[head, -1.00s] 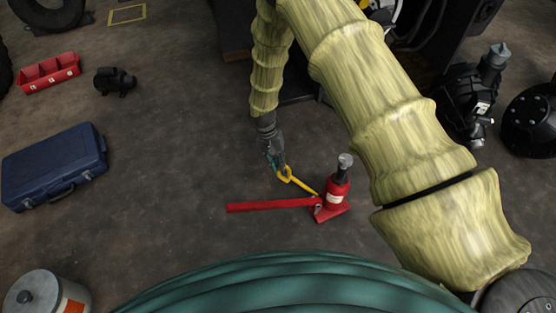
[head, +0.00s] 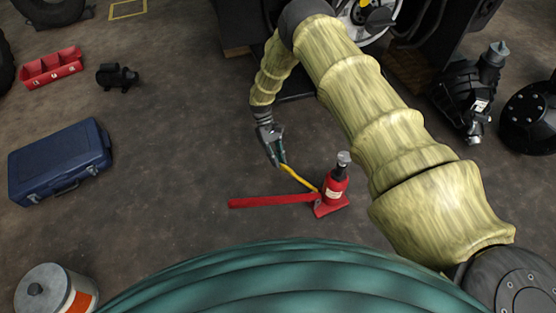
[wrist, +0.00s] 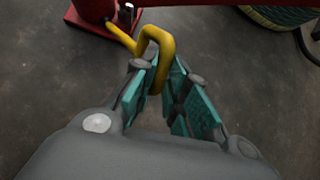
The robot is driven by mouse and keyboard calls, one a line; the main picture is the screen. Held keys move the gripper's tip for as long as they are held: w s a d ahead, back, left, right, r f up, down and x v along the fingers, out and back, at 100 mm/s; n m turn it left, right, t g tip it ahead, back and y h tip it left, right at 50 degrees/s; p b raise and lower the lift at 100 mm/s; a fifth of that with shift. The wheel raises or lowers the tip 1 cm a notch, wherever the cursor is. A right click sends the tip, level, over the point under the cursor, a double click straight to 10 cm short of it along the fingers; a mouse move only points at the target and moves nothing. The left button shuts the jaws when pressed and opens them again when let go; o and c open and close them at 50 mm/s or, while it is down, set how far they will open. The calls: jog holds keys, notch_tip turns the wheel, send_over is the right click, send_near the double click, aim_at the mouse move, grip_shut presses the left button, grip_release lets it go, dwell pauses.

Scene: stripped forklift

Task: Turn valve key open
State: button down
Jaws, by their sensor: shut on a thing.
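The yellow valve key (head: 299,177) sticks out from the low base of the red bottle jack (head: 334,188), to the jack's left. In the wrist view the key's bent loop (wrist: 160,42) rises between the teal finger pads. My gripper (head: 280,160) is shut on the loop end of the key, above the floor; it also shows in the wrist view (wrist: 166,76). The key's far end meets the jack's base at the top left of the wrist view. Its exact seating there is too small to tell. The jack stands upright.
A red bar (head: 262,201) lies leftward from the jack's base, just in front of the key. A blue case (head: 60,160), a red bin (head: 52,67) and a small black motor (head: 117,78) lie left. Black machine parts (head: 470,95) stand right. Floor left of my gripper is clear.

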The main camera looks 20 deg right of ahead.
jog(key=shift+a+f+n+g+b, duration=0.1)
jog(key=shift+f+n+g+b, duration=0.15)
jog(key=shift+n, duration=0.35)
jog(key=shift+r+g, duration=0.1)
jog(key=shift+g, duration=0.15)
jog(key=c, duration=1.5)
grip_release()
jog(key=shift+o, duration=0.2)
jog(key=shift+w, duration=0.1)
jog(key=v, duration=1.2)
jog(key=shift+a, duration=0.25)
